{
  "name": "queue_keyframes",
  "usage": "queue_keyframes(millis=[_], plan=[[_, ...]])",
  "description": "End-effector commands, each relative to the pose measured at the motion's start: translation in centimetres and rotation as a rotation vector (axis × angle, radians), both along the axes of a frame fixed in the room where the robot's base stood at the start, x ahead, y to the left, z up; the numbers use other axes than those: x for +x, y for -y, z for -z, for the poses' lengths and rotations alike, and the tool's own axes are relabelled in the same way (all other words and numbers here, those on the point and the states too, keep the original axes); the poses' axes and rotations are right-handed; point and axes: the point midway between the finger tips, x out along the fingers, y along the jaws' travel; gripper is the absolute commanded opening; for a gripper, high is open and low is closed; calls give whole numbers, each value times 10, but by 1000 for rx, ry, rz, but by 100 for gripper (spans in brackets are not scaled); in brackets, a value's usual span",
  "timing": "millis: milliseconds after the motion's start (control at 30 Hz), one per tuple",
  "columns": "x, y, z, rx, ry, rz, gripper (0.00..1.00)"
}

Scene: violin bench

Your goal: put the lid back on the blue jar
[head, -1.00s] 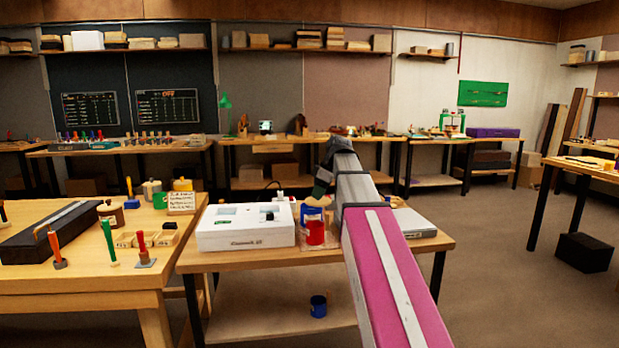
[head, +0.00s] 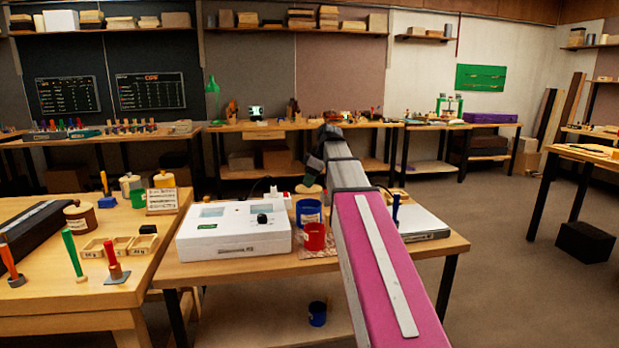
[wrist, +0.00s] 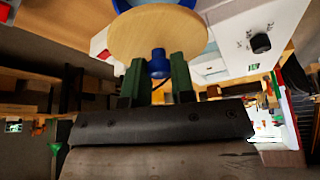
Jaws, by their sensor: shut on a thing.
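The blue jar (head: 308,212) stands upright on the middle bench, behind a red cup. Its lid (head: 311,190) is a pale wooden disc just above the jar in the head view. In the wrist view the lid (wrist: 158,34) has a blue knob (wrist: 159,66) held between my green fingers. My gripper (wrist: 160,78) is shut on that knob. The jar's blue rim (wrist: 122,4) shows past the lid at the top of the wrist view. The lid hides most of the jar there. The lid looks apart from the jar; the exact gap is hard to tell.
The red cup (head: 314,238) stands close in front of the jar. A white instrument box (head: 235,233) is to the left, a grey flat case (head: 422,224) to the right. Another blue container (head: 317,313) stands on the lower shelf. My arm crosses the bench right of the jar.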

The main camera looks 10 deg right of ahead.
Motion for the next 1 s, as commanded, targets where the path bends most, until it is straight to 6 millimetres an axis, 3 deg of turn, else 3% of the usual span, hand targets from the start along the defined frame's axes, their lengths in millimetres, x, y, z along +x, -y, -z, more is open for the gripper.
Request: queue_keyframes(millis=[500, 1000], plan=[[0, 0, 43, 0, -1, 0, 0], [0, 0, 47, 0, 0, 0, 0]])
